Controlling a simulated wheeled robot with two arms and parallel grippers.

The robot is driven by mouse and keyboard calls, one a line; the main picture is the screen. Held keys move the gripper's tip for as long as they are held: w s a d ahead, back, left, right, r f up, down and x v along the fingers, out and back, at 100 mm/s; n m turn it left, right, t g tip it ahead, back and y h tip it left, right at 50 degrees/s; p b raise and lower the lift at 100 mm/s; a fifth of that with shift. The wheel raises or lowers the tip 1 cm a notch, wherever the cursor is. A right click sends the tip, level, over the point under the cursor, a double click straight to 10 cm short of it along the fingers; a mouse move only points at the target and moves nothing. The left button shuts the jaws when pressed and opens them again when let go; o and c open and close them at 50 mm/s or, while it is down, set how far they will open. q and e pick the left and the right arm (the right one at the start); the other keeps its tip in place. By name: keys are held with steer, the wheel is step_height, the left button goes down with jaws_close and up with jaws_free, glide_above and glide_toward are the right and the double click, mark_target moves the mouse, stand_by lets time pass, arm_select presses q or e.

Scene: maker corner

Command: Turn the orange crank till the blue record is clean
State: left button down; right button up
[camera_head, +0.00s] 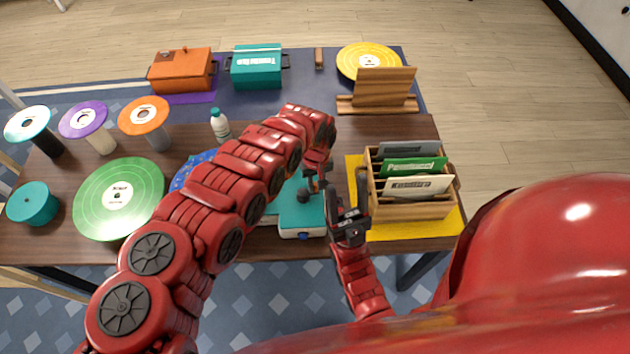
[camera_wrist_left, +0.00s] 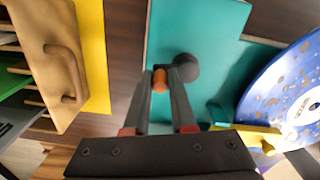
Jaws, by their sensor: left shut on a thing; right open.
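The blue record (camera_wrist_left: 262,100) sits at the right of the left wrist view, with brown specks on its surface and a white label. In the head view a strip of the blue record (camera_head: 190,168) shows behind my left arm. It is beside the teal machine (camera_head: 302,217), whose top (camera_wrist_left: 200,30) fills the upper middle of the wrist view. My left gripper (camera_wrist_left: 161,76) is shut on the orange crank's knob (camera_wrist_left: 160,84), next to a dark round hub (camera_wrist_left: 185,67). My right gripper (camera_head: 346,188) is open and empty, right of the machine.
A wooden crate (camera_head: 410,210) with upright sleeves stands on a yellow mat to the right, close to my right gripper. A green record (camera_head: 95,200) and several stands with records are at left. A yellow part (camera_wrist_left: 245,135) reaches over the blue record's edge.

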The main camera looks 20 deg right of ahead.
arm_select(q)
steer(key=m, duration=0.1)
steer(key=s+m, duration=0.1)
steer(key=shift+a+m, duration=0.2)
steer(key=shift+m, duration=0.2)
steer(key=m, duration=0.2)
steer(key=shift+s+a+m, duration=0.25)
steer(key=shift+s+m, duration=0.15)
steer(key=m, duration=0.2)
steer(key=a+m, duration=0.1)
steer(key=shift+s+m, duration=0.3)
steer(key=shift+s, duration=0.05)
steer(key=m, duration=0.1)
steer(key=a+m, duration=0.1)
steer(key=m, duration=0.2)
steer(key=shift+s+a+m, duration=0.15)
steer(key=shift+s+m, duration=0.15)
steer(key=m, duration=0.1)
steer(key=a+m, duration=0.1)
steer(key=m, duration=0.3)
steer(key=shift+a+b, duration=0.35)
steer(key=shift+a, duration=0.05)
steer(key=m, duration=0.3)
steer(key=w+a+m+b, duration=0.1)
steer(key=m, duration=0.1)
steer(key=shift+a, duration=0.1)
steer(key=c, duration=0.8)
jaws_free()
